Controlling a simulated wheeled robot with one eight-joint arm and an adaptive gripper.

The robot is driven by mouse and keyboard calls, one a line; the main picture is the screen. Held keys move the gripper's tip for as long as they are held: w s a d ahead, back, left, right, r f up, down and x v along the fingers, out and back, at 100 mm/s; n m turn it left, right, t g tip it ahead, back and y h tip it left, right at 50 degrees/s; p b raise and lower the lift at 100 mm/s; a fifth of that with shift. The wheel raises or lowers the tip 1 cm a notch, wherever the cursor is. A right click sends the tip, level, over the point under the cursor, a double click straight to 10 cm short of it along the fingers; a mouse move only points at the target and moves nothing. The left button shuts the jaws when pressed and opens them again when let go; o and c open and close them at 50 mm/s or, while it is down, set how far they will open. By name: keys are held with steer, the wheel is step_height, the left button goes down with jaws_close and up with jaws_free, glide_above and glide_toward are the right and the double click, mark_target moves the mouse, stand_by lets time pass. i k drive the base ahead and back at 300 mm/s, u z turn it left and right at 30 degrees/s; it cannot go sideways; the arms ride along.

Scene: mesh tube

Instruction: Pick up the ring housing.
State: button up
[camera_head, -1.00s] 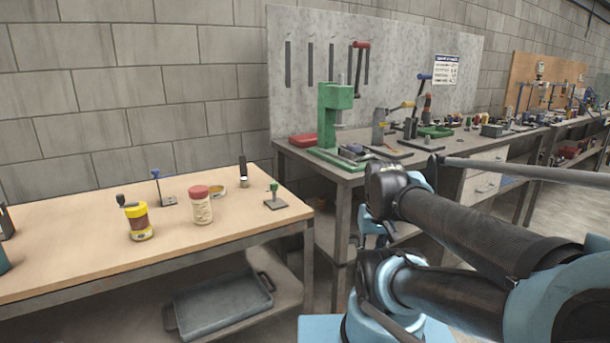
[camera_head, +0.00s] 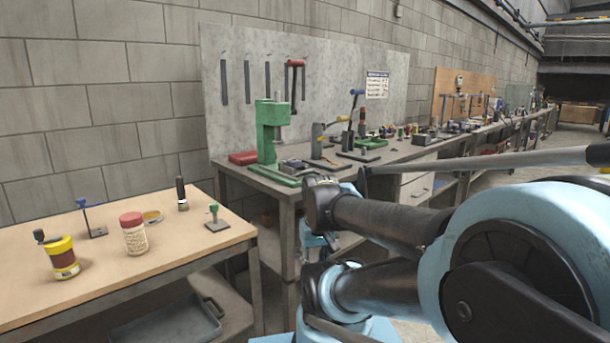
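A low, round, yellowish ring-shaped piece (camera_head: 153,217) lies on the wooden table at the left, just behind a jar with a red lid (camera_head: 134,236). It looks like the ring housing, but it is small and partly hidden by the jar, so I cannot be sure. My folded arm fills the lower right of the view, well to the right of this table. My gripper is not recognisable in the view.
The wooden table (camera_head: 28,278) also holds a yellow-lidded jar (camera_head: 63,259), a blue-handled tool (camera_head: 90,219), a dark-handled brush (camera_head: 181,194) and a green-knobbed stand (camera_head: 215,218). A grey tray (camera_head: 165,327) sits below. A workbench with a green press (camera_head: 267,130) stands behind.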

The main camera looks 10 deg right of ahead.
mark_target(294, 164)
steer(key=u, duration=1.15)
steer(key=k, duration=0.9)
steer(key=z, duration=1.35)
steer(key=i, duration=1)
steer(key=u, duration=0.05)
